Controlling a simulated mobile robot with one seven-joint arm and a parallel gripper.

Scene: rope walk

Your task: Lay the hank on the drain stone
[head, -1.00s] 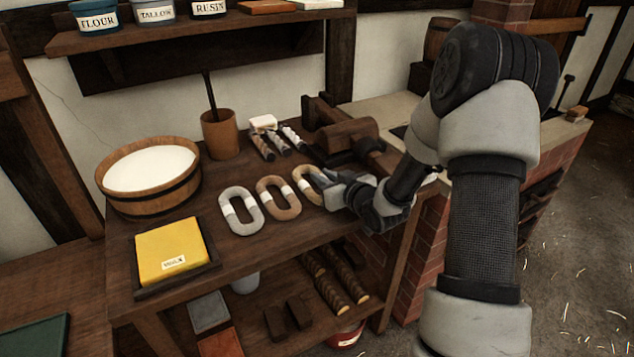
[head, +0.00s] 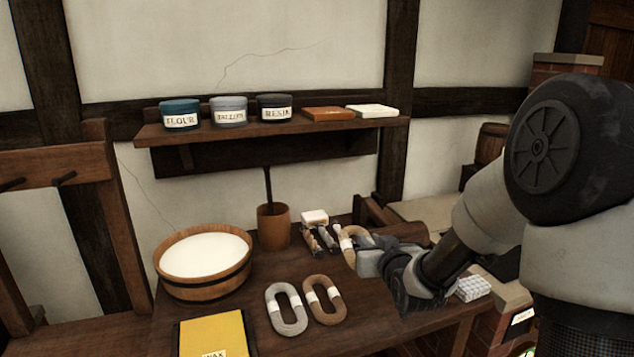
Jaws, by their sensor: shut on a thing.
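My gripper (head: 366,258) is shut on a tan hank (head: 351,238) with a white band, holding it tilted above the bench. My fingers hide part of it. A grey hank (head: 272,307) and a brown hank (head: 339,303), each with a white band, lie side by side on the bench (head: 378,322) to the left of and below my gripper. I cannot tell which thing is the drain stone. A pale slab (head: 371,111) lies at the right end of the wall shelf, and a white, bumpy-topped block (head: 473,288) shows right of my gripper.
A wooden tub (head: 204,278) of white stuff and a brown pot (head: 273,229) stand at the back left. A yellow wax block (head: 213,335) lies in front. The wall shelf (head: 270,134) holds labelled jars (head: 228,112) and an orange-brown slab (head: 329,113). Small tools lie behind the hanks.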

